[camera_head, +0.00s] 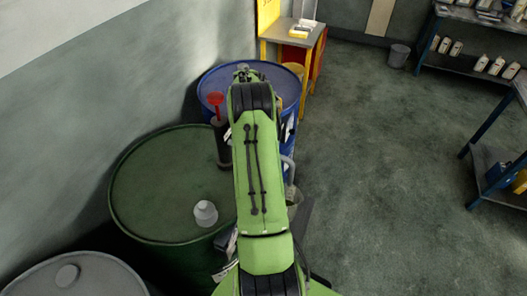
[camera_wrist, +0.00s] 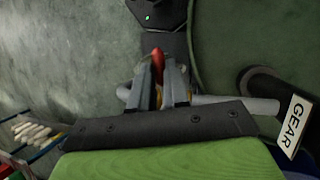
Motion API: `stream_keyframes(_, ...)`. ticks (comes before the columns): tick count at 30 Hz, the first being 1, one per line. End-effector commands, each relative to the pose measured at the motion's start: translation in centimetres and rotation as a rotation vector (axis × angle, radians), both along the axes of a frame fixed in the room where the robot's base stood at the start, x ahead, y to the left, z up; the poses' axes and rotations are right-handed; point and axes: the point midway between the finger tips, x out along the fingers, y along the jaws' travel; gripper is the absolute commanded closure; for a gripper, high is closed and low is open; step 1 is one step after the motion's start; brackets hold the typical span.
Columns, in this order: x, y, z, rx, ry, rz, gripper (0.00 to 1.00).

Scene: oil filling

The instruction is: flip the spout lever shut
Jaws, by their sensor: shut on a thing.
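In the wrist view the two fingers of my gripper (camera_wrist: 158,82) are closed around a narrow red lever (camera_wrist: 157,60). Its red tip shows between and above the fingers. A little yellow shows lower between them. A light grey pipe (camera_wrist: 245,106) runs to the right from beside the fingers, towards a black cylinder (camera_wrist: 270,82). Where the lever joins its spout is hidden by the fingers. In the head view my green arm covers my gripper and the lever.
A green drum (camera_head: 150,180) stands left of my arm, a blue drum (camera_head: 215,80) behind it and a grey drum (camera_head: 95,280) at the lower left. A pump with a red handle (camera_head: 216,100) rises beside the arm. A yellow table (camera_head: 282,32) stands behind. Open floor lies right.

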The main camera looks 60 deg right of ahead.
Motion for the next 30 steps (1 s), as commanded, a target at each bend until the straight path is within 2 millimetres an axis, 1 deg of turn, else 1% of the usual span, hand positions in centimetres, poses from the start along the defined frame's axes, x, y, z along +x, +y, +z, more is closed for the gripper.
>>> stream_keyframes(4, 0.38, -0.1, 0.09, -0.006, -0.005, -0.077, 1.0)
stream_keyframes(10, 0.67, -0.09, 0.12, -0.007, -0.005, -0.139, 1.0)
stream_keyframes(26, 0.81, -0.05, 0.19, -0.007, -0.004, -0.164, 1.0)
stream_keyframes(27, 0.82, -0.05, 0.2, -0.007, -0.004, -0.164, 0.83)
stream_keyframes(30, 0.8, -0.03, 0.17, -0.006, -0.004, -0.163, 0.68)
